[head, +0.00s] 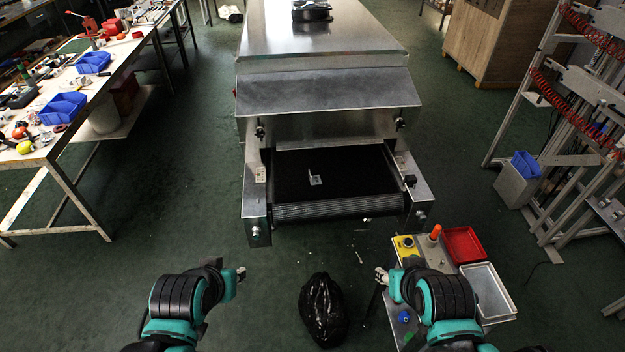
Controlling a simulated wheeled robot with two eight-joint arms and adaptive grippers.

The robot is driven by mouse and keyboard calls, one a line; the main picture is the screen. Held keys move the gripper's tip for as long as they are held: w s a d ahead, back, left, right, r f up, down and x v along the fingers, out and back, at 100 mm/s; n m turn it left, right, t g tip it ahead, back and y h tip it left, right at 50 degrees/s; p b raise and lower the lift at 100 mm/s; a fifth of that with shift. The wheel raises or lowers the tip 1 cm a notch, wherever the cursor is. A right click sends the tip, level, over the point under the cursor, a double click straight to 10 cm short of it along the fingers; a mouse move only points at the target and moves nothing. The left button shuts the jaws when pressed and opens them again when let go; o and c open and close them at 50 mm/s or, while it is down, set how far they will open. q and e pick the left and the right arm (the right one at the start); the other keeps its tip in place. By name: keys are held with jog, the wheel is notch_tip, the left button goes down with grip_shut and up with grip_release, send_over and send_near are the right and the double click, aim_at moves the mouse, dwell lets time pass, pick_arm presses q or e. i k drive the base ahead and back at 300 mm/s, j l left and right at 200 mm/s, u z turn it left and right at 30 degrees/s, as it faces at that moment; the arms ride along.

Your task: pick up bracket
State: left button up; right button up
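A small light metal bracket (315,178) lies on the black conveyor belt (350,184) at the mouth of the tunnel dryer. My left gripper (241,274) is in front of the dryer, low and to the left of the bracket, well apart from it. My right gripper (381,276) is in front of the dryer to the right, also apart from the bracket. Both grippers are small in the head view, and I cannot make out their finger gaps. Nothing visible hangs from either one.
A black bag (323,310) stands on the floor between my arms. A cart with a red bin (464,245) and a grey bin (488,291) is by my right arm. A cluttered workbench (75,100) is at left, a metal rack (590,130) at right. Green floor is open at left.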

aim_at(314, 180)
jog(key=i+j+z, duration=0.45)
jog(key=i, duration=0.2)
jog(key=i+j+z, duration=0.45)
jog(key=i+j, duration=0.15)
jog(key=j, duration=0.2)
